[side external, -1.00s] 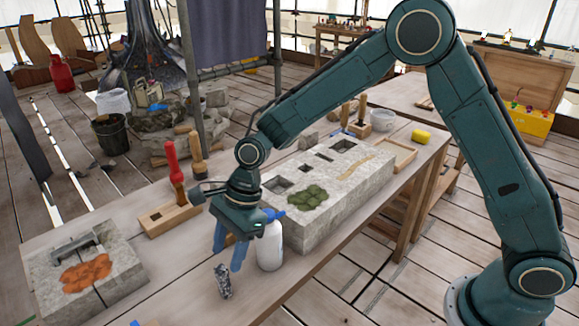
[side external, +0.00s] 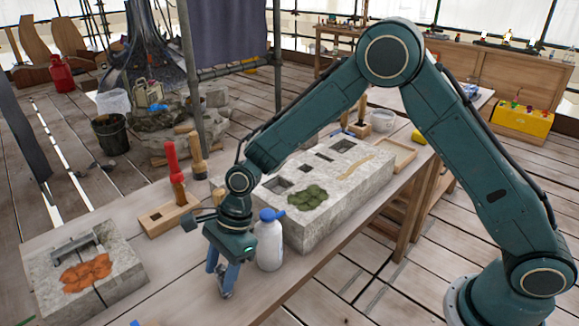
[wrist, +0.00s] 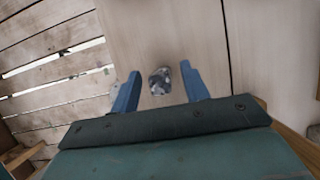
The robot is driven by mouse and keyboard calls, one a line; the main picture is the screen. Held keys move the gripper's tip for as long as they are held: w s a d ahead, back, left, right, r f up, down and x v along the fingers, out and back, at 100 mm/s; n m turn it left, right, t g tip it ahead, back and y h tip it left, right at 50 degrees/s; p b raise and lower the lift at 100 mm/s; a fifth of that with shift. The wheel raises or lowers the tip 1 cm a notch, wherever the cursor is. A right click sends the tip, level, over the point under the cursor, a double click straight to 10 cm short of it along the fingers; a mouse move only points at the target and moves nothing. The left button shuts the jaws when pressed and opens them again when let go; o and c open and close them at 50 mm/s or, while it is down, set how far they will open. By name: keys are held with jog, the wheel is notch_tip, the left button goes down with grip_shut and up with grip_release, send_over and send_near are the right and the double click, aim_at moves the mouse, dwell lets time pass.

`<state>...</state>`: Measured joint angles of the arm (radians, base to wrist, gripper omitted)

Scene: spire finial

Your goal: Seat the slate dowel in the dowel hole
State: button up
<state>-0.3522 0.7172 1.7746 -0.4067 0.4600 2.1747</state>
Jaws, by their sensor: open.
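The slate dowel (side external: 221,270), grey and speckled, stands upright on the bench near its front edge, partly hidden by my fingers in the side view. In the wrist view the dowel (wrist: 160,81) shows end-on between the two blue fingers, with a gap on each side. My gripper (side external: 220,281) is open and low around it, pointing down; it also shows in the wrist view (wrist: 160,72). The pale stone block (side external: 330,205) has several square and rectangular holes in its top. I cannot tell which one is the dowel hole.
A white spray bottle with a blue top (side external: 269,242) stands close to the right of my gripper. Behind are a wooden block with a slot (side external: 156,217) and a red-handled tool (side external: 173,165). A smaller stone with an orange patch (side external: 86,272) lies at left.

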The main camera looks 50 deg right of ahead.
grip_shut()
jog(key=shift+r, duration=0.1)
jog(key=shift+r, duration=4.95)
